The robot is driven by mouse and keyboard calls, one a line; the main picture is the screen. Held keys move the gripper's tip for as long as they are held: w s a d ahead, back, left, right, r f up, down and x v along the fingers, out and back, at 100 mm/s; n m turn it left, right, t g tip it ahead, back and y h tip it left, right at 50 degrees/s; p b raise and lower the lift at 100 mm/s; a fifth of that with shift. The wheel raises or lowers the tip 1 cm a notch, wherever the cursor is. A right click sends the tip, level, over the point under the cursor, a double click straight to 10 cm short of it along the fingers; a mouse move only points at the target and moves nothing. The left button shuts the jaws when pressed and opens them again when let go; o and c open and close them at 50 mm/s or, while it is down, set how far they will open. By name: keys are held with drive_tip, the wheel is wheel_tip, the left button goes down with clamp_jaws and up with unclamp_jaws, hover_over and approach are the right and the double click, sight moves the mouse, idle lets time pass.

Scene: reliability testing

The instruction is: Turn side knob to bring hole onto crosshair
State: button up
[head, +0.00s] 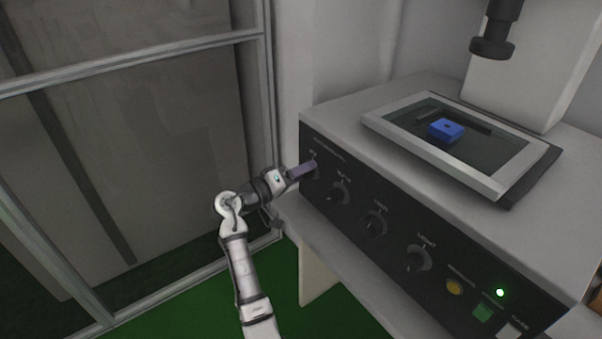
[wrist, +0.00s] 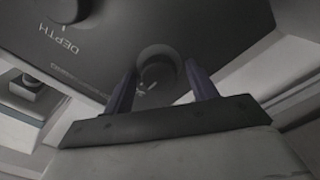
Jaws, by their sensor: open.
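A blue block (head: 446,130) with a dark hole in its top lies on the dark glass stage of the machine. A microscope-like tube (head: 492,47) hangs above, behind the stage. No crosshair can be made out. My gripper (head: 312,166) is at the left end of the black front panel. In the wrist view my gripper (wrist: 161,68) is open, with one finger on either side of a round dark knob (wrist: 156,73). Whether the fingers touch the knob cannot be told. In the head view the fingers largely hide this knob.
Other knobs (head: 337,194) run rightward along the panel, then a yellow button (head: 454,287), a green button (head: 483,312) and a lit green lamp (head: 500,293). A metal-framed partition (head: 140,66) stands left of my arm. The floor (head: 205,310) is green.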

drive_tip(key=b+v, duration=0.3)
drive_tip(key=v, duration=1)
drive_tip(key=shift+s+a, duration=0.25)
drive_tip(key=shift+a, duration=0.1)
idle(1.8)
